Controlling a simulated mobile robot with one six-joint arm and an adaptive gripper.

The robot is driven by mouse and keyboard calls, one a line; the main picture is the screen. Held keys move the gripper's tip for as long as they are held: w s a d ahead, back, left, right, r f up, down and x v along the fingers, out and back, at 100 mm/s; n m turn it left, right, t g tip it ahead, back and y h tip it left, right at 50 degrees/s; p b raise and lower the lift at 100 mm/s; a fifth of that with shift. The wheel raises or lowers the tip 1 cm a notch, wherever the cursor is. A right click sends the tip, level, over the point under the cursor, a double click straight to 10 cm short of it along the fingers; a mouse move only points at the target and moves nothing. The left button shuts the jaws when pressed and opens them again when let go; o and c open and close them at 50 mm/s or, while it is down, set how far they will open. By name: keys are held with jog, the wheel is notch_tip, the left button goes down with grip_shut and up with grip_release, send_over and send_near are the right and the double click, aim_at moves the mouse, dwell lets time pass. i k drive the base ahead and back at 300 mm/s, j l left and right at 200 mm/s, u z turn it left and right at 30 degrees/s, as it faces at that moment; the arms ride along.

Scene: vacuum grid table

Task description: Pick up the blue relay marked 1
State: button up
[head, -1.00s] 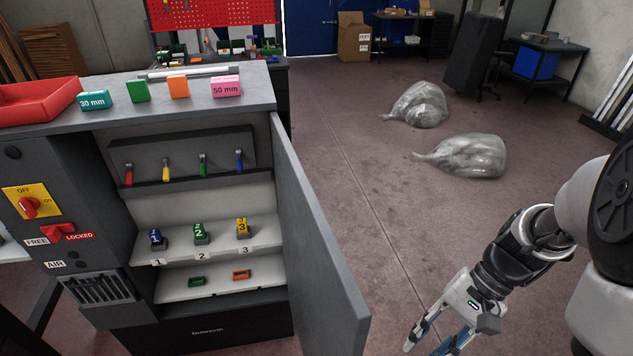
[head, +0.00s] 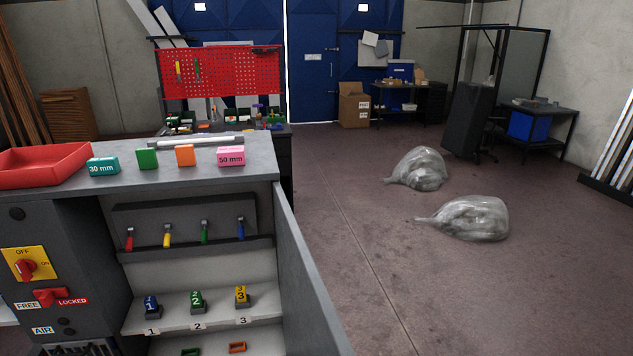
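The blue relay marked 1 (head: 152,306) sits upright on the middle shelf (head: 176,320) of the open cabinet, behind the label "1". To its right on the same shelf are a green relay marked 2 (head: 197,301) and a yellow relay marked 3 (head: 241,297). My gripper is not in view now.
The cabinet door (head: 306,285) stands open on the right side. Red, yellow, green and blue levers hang above the shelf. Coloured blocks and a red tray (head: 45,166) are on the cabinet top. Two plastic bags (head: 468,218) lie on the open floor to the right.

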aim_at(152, 306)
jog(key=l+u, duration=0.45)
jog(key=k+l+u, duration=0.1)
jog(key=l+u, duration=0.4)
jog(key=k+l+u, duration=0.1)
jog(key=l+u, duration=0.35)
jog(key=i+j+z, duration=0.25)
jog(key=j, duration=0.75)
jog(key=j+z, duration=0.25)
jog(key=j, duration=0.7)
